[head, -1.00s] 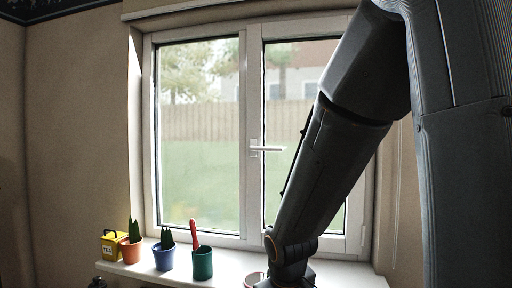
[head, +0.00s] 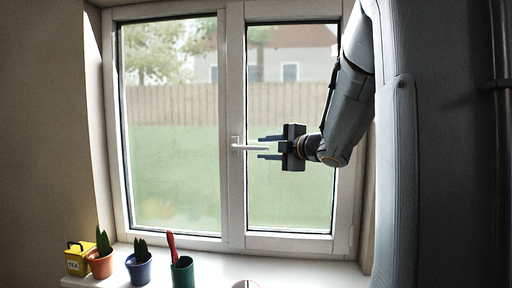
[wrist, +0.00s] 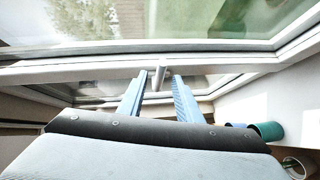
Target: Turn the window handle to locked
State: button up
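The white window handle (head: 248,148) sits on the middle post of the window frame (head: 235,200). Its lever lies horizontal, pointing right. My gripper (head: 262,147) comes in from the right at the handle's height, one finger above the lever and one below. The fingers are open with a visible gap to the lever. In the wrist view the handle's lever (wrist: 159,76) shows between the fingertips of my gripper (wrist: 158,84). No contact is visible.
On the sill (head: 215,272) stand a yellow tin (head: 78,262), an orange plant pot (head: 101,265), a blue plant pot (head: 139,270) and a green cup (head: 182,272) with a red-handled item. A round item's rim (head: 245,284) shows at the bottom. The space around the handle is clear.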

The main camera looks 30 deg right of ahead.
aim_at(258, 148)
jog(key=shift+p+x, duration=0.5)
jog(key=shift+x, duration=2.15)
grip_shut()
